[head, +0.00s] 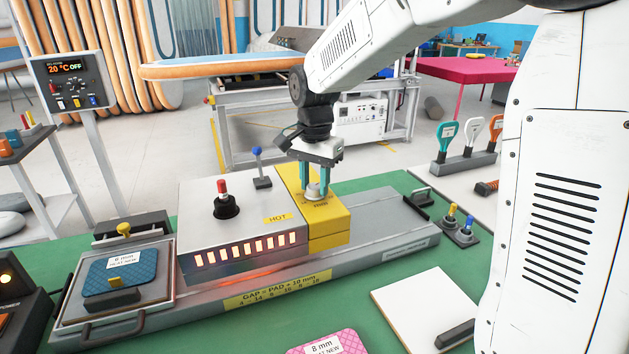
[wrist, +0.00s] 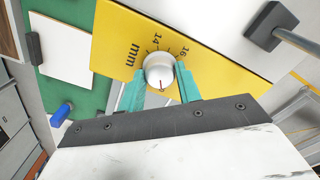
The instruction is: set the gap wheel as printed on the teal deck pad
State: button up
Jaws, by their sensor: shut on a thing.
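The gap wheel is a pale round knob (wrist: 160,72) on the yellow block (wrist: 125,40) of the heater. It also shows on top of the yellow block in the head view (head: 316,191). My gripper (wrist: 157,90) is shut on the wheel, one teal finger on each side. Scale marks beside it read 14, 16 and mm; a short red line shows on the wheel's face, its setting unclear. The blue-teal pad (head: 100,283) lies at the left end of the machine, with a white label that seems to read 8 mm, the digit small.
A yellow plate (head: 290,289) reads GAP = PAD + 10 mm. The heater (head: 200,235), marked HOT, glows below. A pink pad (head: 325,343) and a white board (head: 415,305) lie in front. A blue-topped lever (head: 258,168) stands left of my gripper.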

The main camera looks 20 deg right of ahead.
jog(key=n, duration=0.5)
jog(key=shift+n, duration=0.4)
jog(key=n, duration=1.1)
jog(key=shift+n, duration=0.4)
jog(key=n, duration=0.5)
jog(key=shift+r+n, duration=0.1)
jog(key=shift+n, duration=0.6)
jog(key=o, duration=1)
jog(key=shift+c, duration=0.2)
